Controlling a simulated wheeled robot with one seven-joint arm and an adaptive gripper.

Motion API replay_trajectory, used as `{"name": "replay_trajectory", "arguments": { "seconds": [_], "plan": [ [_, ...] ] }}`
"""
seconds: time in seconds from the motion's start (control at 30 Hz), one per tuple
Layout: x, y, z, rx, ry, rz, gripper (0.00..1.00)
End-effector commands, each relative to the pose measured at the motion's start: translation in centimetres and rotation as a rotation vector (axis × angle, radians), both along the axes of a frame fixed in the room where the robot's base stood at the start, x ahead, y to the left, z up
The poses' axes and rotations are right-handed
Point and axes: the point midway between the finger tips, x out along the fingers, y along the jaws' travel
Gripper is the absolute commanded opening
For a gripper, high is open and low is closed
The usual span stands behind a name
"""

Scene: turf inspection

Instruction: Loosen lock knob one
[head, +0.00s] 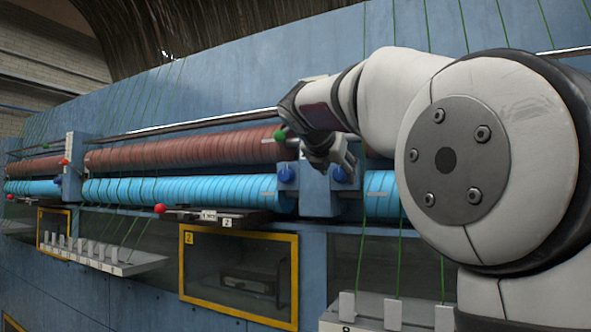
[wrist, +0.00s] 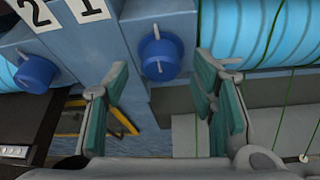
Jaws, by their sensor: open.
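A blue lock knob (wrist: 160,52) with a white line on its face sits on the blue post, below a "1" label (wrist: 88,8) in the wrist view. A second blue knob (wrist: 36,73) is to its left, near a "2" label (wrist: 34,11). In the head view the two knobs show as a left one (head: 287,173) and a right one (head: 342,174). My gripper (wrist: 162,72) is open and empty, its green-padded fingers either side of the label-1 knob and nearer the camera. In the head view my gripper (head: 330,155) is just above the right knob, partly overlapping the post.
Blue rollers (head: 180,190) and red-brown rollers (head: 180,152) run along the machine. A green-tipped lever (head: 280,135) is close left of my gripper. A red-tipped lever (head: 160,209), a yellow-framed window (head: 240,270) and green yarns are nearby.

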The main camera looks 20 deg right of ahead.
Motion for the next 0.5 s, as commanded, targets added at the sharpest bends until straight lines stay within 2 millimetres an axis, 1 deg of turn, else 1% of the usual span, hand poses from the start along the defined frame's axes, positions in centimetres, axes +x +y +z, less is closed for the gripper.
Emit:
{"name": "replay_trajectory", "arguments": {
  "seconds": [0.13,0.43,0.47,0.5],
  "plan": [
    [0.54,-0.75,-0.32,-0.001,0.000,-0.001,0.51],
    [0.70,-0.84,-0.40,0.000,-0.001,-0.001,0.51],
    [0.69,-0.83,-0.40,0.000,-0.001,-0.001,0.47],
    [0.69,-0.83,-0.40,0.000,-0.001,-0.001,0.38]
  ]
}}
